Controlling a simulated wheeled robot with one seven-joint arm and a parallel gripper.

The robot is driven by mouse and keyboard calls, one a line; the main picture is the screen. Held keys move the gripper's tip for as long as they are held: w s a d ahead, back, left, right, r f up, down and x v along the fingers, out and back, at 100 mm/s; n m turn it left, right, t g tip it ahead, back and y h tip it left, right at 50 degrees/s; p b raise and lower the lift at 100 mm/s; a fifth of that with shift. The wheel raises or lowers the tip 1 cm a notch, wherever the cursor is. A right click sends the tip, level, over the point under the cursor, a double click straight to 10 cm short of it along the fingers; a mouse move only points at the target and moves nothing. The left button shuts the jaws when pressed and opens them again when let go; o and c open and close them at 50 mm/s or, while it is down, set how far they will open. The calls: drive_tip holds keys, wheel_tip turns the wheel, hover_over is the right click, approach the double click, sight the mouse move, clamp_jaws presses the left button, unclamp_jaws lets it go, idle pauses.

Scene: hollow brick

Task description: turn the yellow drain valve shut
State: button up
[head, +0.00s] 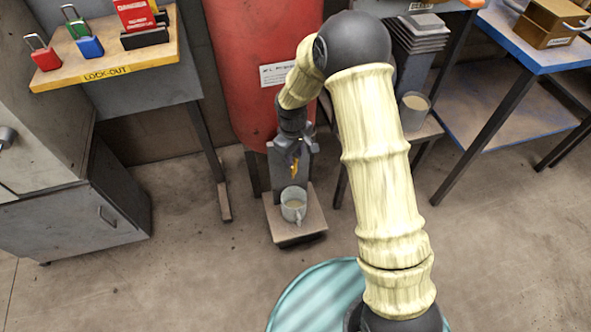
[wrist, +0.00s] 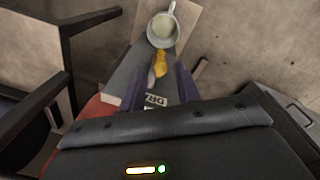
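The yellow drain valve (wrist: 160,62) shows in the wrist view as a narrow yellow handle in front of a grey plate. In the head view only a small yellow part (head: 295,167) shows below my gripper. My gripper (wrist: 160,84) is open, its two dark purple fingers apart, with the handle just past and between their tips. I cannot tell if either finger touches it. In the head view my gripper (head: 291,153) is low in front of the red tank (head: 250,65). A partly hidden label (wrist: 156,99) lies between the fingers.
A grey mug (head: 293,212) with pale liquid stands on a low stand (head: 312,222) beneath the valve. A blue-edged table (head: 530,55) is at right. Floor in front is mostly clear.

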sight(295, 168)
wheel_tip(295, 168, down, 7)
drive_tip(key=shift+w+d+f+b, duration=0.1)
drive_tip(key=shift+w+b, duration=0.05)
drive_tip(key=shift+b, duration=0.9)
clamp_jaws()
